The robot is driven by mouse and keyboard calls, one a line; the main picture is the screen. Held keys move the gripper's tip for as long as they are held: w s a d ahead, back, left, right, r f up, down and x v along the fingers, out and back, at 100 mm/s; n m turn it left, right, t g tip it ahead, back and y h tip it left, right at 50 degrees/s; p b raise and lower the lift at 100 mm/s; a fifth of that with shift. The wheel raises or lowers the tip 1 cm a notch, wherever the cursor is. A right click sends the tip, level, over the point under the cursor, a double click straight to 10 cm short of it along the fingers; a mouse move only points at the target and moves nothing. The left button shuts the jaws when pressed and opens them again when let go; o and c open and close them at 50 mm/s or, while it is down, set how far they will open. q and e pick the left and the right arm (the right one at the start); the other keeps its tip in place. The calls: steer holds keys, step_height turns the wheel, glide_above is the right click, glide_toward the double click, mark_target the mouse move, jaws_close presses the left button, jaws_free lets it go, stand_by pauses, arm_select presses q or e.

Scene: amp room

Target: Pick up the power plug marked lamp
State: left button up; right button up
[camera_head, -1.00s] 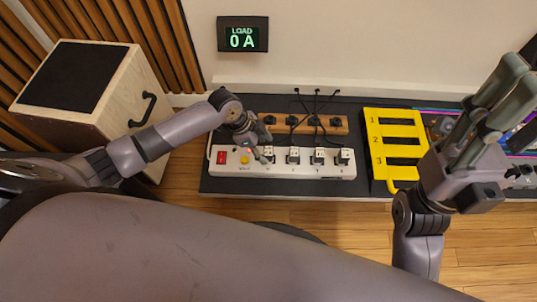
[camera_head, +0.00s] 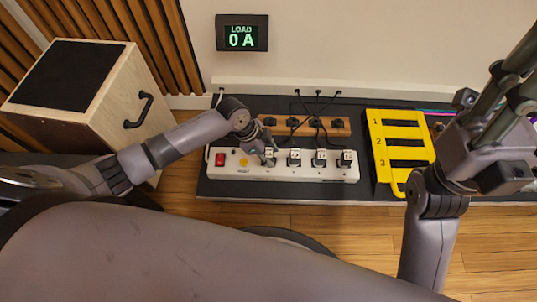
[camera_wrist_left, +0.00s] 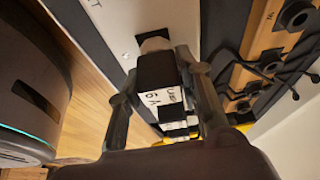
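A white power strip (camera_head: 225,171) holds a row of plugs with dark bodies and white faces. My left gripper (camera_head: 266,156) is at the leftmost plug in the head view. In the left wrist view my left gripper (camera_wrist_left: 160,95) is open, with one finger on each side of a plug (camera_wrist_left: 157,75) that has a black body and a white label. A narrow gap shows between plug and fingers. The label's letters are too slanted to read surely. More plugs stand in line behind it. My right gripper (camera_head: 512,90) is raised at the right, fingers apart and empty.
A wooden block with black sockets and cables (camera_head: 338,125) lies behind the strip. A yellow rack (camera_head: 376,150) with numbered slots 1, 2, 3 is to the right. A display (camera_head: 242,33) reads LOAD 0 A. A wooden box (camera_head: 118,100) stands left.

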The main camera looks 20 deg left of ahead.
arm_select(q)
steer(key=c, duration=0.6)
